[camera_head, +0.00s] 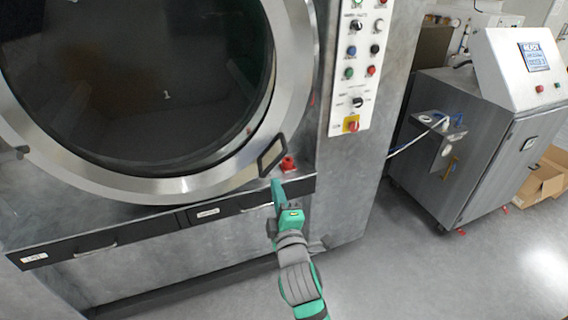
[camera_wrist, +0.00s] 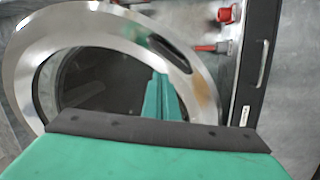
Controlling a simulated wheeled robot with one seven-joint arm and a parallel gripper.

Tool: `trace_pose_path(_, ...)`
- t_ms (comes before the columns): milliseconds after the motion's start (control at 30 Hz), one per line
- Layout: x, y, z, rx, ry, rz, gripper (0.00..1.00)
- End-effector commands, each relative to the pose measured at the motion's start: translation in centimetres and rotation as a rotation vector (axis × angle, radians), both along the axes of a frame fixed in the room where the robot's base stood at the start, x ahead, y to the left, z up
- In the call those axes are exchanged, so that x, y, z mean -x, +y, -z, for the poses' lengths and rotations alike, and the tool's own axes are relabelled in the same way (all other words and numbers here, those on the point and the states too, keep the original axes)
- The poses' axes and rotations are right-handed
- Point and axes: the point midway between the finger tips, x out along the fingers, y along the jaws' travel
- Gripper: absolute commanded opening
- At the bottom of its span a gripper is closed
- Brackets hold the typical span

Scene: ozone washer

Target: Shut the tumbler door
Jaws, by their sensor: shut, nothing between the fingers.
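The round tumbler door (camera_head: 290,105) has a wide steel ring and dark glass. It covers the machine's front opening in the head view; I cannot tell whether it sits fully flush. A dark handle recess (camera_head: 271,155) is at its lower right rim, close to a red latch part (camera_head: 288,163). My gripper (camera_head: 277,186) is shut and empty, just below the handle and in front of the drawer strip. In the wrist view, my green fingers (camera_wrist: 162,97) appear in front of the dark glass. The ring (camera_wrist: 110,22), handle recess (camera_wrist: 172,52) and red pin (camera_wrist: 212,47) also show there.
A control panel (camera_head: 360,60) with coloured buttons is right of the door. Black drawers (camera_head: 100,240) run below it. A grey cabinet with a screen (camera_head: 470,130) stands at the right, beside a cardboard box (camera_head: 541,182). The floor between (camera_head: 420,265) is clear.

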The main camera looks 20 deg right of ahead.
Motion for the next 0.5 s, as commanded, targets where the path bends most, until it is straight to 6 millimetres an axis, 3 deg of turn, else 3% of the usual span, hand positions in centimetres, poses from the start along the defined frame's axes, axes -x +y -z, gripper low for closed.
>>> trace_pose_path(33, 0.1, -1.4, 0.5, 0.052, 0.032, 0.017, 0.00)
trace_pose_path(200, 0.6, -3.7, 1.9, 0.153, 0.103, 0.045, 0.00)
trace_pose_path(500, -0.7, -4.4, 2.4, 0.180, 0.124, 0.051, 0.00)
